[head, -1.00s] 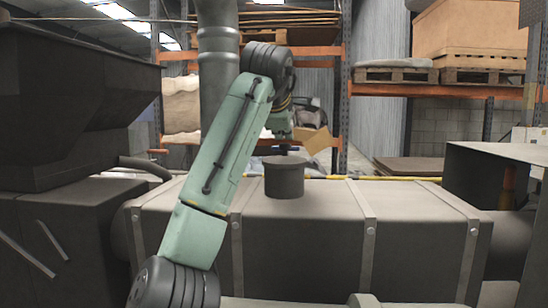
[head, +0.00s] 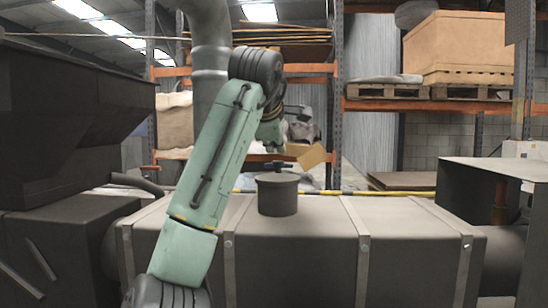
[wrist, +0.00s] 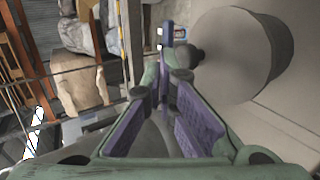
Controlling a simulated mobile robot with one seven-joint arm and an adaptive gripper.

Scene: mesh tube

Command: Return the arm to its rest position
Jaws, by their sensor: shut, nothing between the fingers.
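My arm (head: 215,150) rises from the bottom of the head view, bends at a dark upper joint, and its green wrist end (head: 271,133) hangs behind that joint. The fingers are not clear there. In the wrist view my gripper (wrist: 166,82) is shut and empty, with purple pads on the inner faces of its fingers.
The long grey strapped tank (head: 300,240) fills the lower middle. A dark hopper (head: 70,110) stands close on the left and a grey box-like housing (head: 490,165) on the right. Racks with a wooden crate (head: 460,45) are behind. Open air lies right of my arm.

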